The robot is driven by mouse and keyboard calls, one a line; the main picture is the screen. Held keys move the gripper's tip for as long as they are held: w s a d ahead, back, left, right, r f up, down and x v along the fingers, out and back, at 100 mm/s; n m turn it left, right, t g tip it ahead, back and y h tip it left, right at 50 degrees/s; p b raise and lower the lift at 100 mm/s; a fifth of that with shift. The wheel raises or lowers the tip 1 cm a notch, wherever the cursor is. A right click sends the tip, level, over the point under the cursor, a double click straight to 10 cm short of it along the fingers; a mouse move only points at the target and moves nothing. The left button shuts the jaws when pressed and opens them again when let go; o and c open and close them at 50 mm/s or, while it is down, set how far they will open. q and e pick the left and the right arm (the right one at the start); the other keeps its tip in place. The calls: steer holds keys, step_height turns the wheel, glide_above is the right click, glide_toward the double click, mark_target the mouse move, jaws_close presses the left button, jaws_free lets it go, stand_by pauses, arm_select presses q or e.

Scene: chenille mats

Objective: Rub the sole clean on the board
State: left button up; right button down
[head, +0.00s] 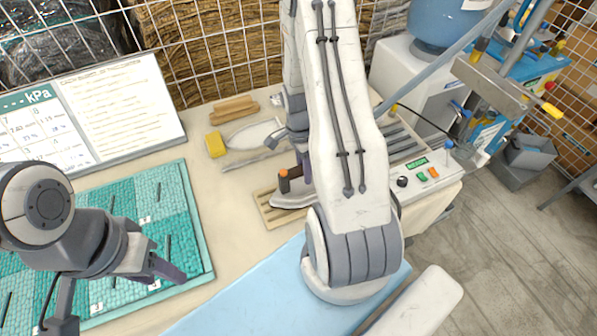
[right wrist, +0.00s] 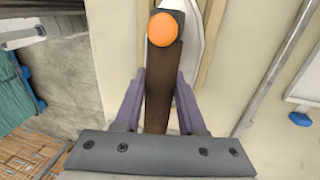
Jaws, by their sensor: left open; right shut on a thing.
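The iron has a pale metal body (head: 292,201), a dark brown handle (right wrist: 162,85) and an orange knob (head: 283,186); the knob also shows in the right wrist view (right wrist: 163,28). My right gripper (head: 302,168) is shut on the handle from above. The iron is over the slatted wooden board (head: 265,207). Its sole is underneath and hidden, so I cannot tell whether it touches the slats. My arm hides the board's right part. A board slat also shows beside the iron in the right wrist view (right wrist: 212,30). My left gripper (head: 165,272) is open and empty over the teal mat.
A teal mat (head: 205,245) lies at left, below a propped chart (head: 115,110). A control panel (head: 430,185) stands right. A blue mat (head: 250,300) lies in front.

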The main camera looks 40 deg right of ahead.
mark_target(282, 170)
steer(key=shift+f, duration=0.1)
steer(key=shift+a, duration=0.15)
steer(key=shift+w+a, duration=0.2)
steer(key=shift+a, duration=0.5)
steer(key=shift+w+a, duration=0.15)
steer(key=shift+a, duration=0.5)
steer(key=shift+a, duration=0.15)
steer(key=shift+w+a+r+p, duration=0.15)
steer(key=shift+w+a+p, duration=0.1)
steer(key=shift+a, duration=0.45)
steer(key=shift+w+a+r+p, duration=0.1)
steer(key=shift+w+a, duration=0.1)
steer(key=shift+a, duration=0.45)
steer(key=shift+s+d+f, duration=0.1)
steer(key=shift+s+d, duration=0.15)
steer(key=shift+d, duration=0.8)
steer(key=shift+s+d+f, duration=0.1)
steer(key=shift+s+d, duration=0.2)
steer(key=shift+d, duration=0.75)
steer(key=shift+s+d+f, duration=0.1)
steer(key=shift+s+d, duration=0.15)
steer(key=shift+d, duration=0.8)
steer(key=shift+r, duration=0.15)
